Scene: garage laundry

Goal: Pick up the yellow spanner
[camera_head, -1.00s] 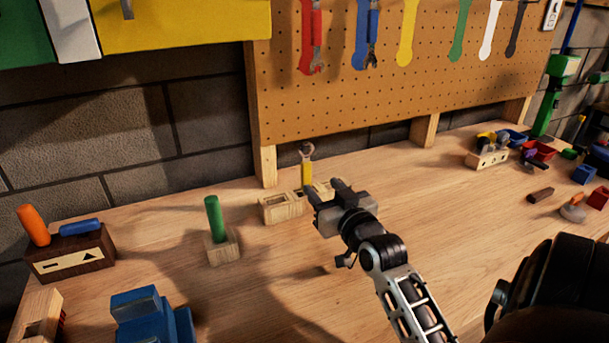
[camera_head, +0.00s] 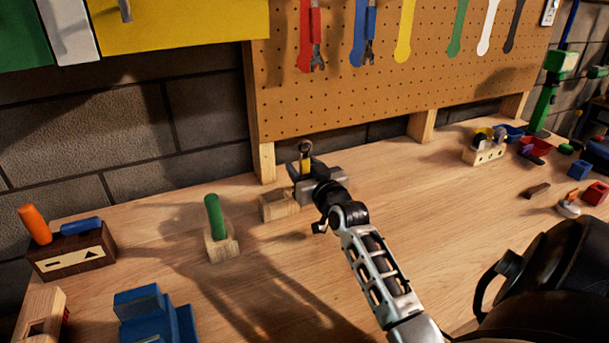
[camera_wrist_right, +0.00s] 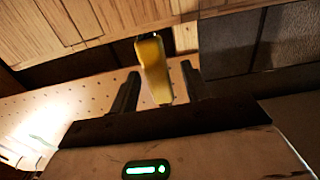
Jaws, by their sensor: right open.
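The yellow spanner (camera_head: 307,161) stands upright in the wooden block (camera_head: 279,205) on the bench, its metal ring end up. My right gripper (camera_head: 304,173) is at the spanner, with its jaws open. In the right wrist view the yellow handle (camera_wrist_right: 154,70) lies between the two dark fingers of my right gripper (camera_wrist_right: 158,85), with a gap on each side. The gripper hides the lower handle and part of the block in the head view. My left gripper is not in view.
A green-handled tool (camera_head: 214,216) in a wooden block stands left of the spanner. A pegboard (camera_head: 350,110) with hanging tools rises behind. A blue vice (camera_head: 150,318) sits at the front left.

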